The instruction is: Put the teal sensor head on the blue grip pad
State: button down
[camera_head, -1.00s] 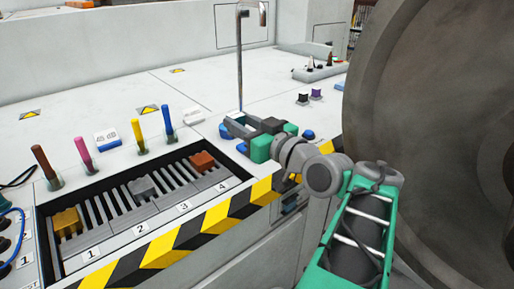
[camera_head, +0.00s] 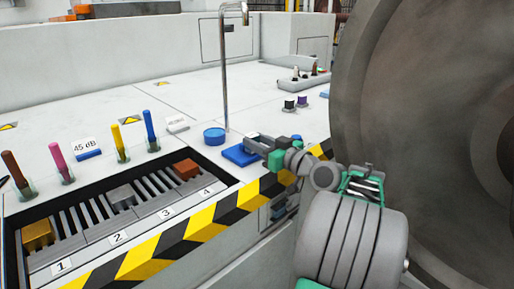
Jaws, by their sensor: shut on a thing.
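The blue grip pad (camera_head: 239,156) is a flat blue square on the white deck, just right of the slotted tray's far corner. My gripper (camera_head: 252,146), grey-fingered with green sides, is over the pad's right part, its fingers pointing left. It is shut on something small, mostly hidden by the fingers. I cannot make out a teal sensor head apart from the green parts of my gripper. A small pale-topped item shows just behind the fingers; I cannot tell whether it is held. I cannot tell whether the fingers touch the pad.
A blue round disc (camera_head: 214,136) sits beside a thin metal pole (camera_head: 225,75) behind the pad. The slotted tray (camera_head: 140,215) holds several coloured blocks. Upright coloured sticks stand along its back. A large dark wheel (camera_head: 420,110) crowds the right.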

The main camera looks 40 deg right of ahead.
jog(key=shift+f, duration=0.25)
jog(key=shift+f, duration=0.15)
jog(key=c, duration=1)
grip_release()
